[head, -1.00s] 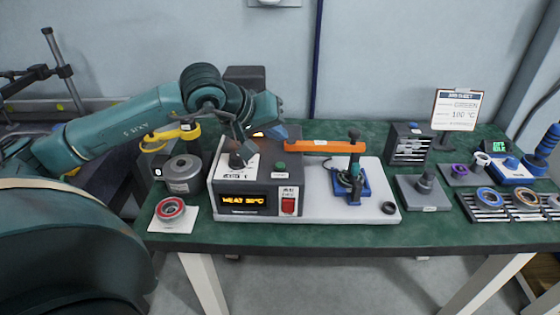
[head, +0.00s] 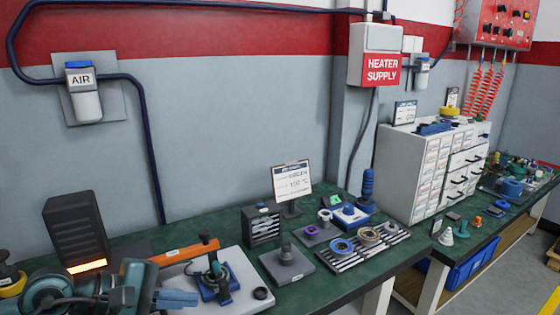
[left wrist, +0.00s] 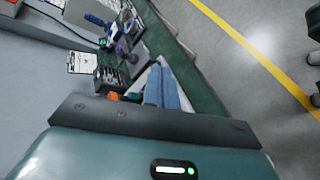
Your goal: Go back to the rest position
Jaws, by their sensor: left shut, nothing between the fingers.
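My left gripper (head: 178,299) is at the lower left of the head view, over the left part of the green bench. Its blue fingers are together with nothing between them. In the left wrist view the fingers (left wrist: 163,88) point away, with the bench and floor beyond. They show just left of the white base plate (head: 244,290), which carries the orange lever (head: 185,251) and a blue clamp (head: 218,285). My right gripper is not in view.
A grey block (head: 287,264), a small drawer rack (head: 262,226) and a slotted ring tray (head: 360,246) stand on the bench right of the plate. A clipboard sign (head: 291,181) stands behind. A white drawer cabinet (head: 432,172) is farther right. Floor lies in front.

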